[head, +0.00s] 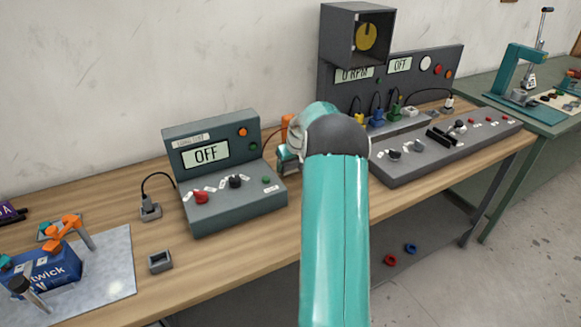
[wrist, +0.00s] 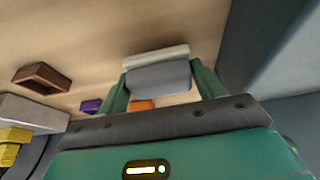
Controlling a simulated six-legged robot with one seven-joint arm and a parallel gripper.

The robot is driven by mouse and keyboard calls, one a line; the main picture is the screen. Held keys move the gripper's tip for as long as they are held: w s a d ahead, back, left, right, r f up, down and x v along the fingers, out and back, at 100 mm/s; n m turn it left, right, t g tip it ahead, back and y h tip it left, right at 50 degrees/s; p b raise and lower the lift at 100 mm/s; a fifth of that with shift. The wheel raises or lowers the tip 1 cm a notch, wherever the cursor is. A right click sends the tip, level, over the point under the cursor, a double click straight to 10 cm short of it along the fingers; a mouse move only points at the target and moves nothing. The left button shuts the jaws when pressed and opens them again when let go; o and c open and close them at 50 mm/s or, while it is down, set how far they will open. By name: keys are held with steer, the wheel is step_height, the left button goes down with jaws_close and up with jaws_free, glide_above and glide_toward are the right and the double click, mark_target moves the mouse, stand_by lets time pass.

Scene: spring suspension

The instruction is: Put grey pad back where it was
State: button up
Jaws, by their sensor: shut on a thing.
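In the wrist view my gripper (wrist: 163,76) has its two green fingers closed on the sides of a grey pad (wrist: 152,79). A pale, light-grey block (wrist: 156,56) shows just beyond the pad; whether they touch I cannot tell. In the head view my gripper (head: 287,158) is mostly hidden behind my arm, between the two consoles, and the pad is not clearly visible there.
The left console (head: 222,173) and the long right console (head: 450,145) stand on the wooden bench (head: 115,215). A small open grey socket (head: 160,261) sits near the front edge. A blue box (head: 50,268) stands on a metal plate (head: 112,270) at left.

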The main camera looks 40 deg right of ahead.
steer(key=shift+f, duration=0.55)
steer(key=shift+f, duration=0.1)
steer(key=o, duration=1.1)
steer(key=shift+s+r, duration=0.15)
steer(key=shift+r, duration=0.3)
steer(key=v, duration=1.1)
steer(key=shift+a+r, duration=0.2)
